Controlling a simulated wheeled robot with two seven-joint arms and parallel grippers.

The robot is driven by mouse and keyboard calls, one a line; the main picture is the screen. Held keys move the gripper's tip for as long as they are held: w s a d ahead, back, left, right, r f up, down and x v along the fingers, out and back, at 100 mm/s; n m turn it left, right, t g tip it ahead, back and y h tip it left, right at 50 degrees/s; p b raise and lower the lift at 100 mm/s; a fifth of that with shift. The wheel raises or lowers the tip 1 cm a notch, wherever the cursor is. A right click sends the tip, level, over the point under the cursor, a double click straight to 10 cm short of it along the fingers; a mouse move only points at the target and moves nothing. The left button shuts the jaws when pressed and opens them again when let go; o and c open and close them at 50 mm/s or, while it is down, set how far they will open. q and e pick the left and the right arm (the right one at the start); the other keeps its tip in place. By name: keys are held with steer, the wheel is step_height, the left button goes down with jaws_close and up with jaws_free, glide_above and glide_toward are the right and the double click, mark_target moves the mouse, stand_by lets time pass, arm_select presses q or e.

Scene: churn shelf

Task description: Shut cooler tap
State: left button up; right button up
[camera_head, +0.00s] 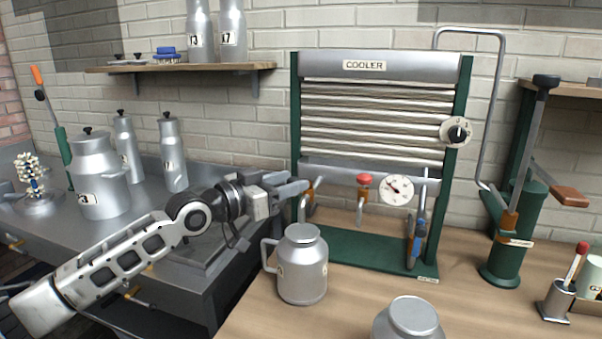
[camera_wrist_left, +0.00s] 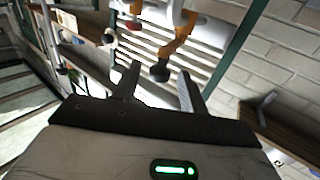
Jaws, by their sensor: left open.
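The cooler (camera_head: 370,67) is a green-framed unit with ridged metal bars, standing on the wooden bench. A brass tap (camera_head: 309,188) is at the lower left of it. A second tap has a red knob (camera_head: 364,179) and sits to the right. My left gripper (camera_head: 291,186) is open at the cooler's lower left, close to the brass tap and partly covering it. In the left wrist view the brass tap (camera_wrist_left: 178,45) with a dark end shows ahead of and between the open fingers (camera_wrist_left: 158,88). Contact cannot be told. My right gripper is not in view.
A metal can (camera_head: 302,268) stands below my left gripper, with another can (camera_head: 409,320) at the front. A green pump (camera_head: 512,230) stands further right. The bench between is clear.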

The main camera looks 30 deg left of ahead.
arm_select(q)
steer(key=x, duration=0.3)
steer(key=shift+r+p, duration=0.1)
steer(key=shift+p, duration=0.2)
steer(key=shift+w+d, duration=0.15)
steer(key=shift+w, duration=0.2)
jaws_close()
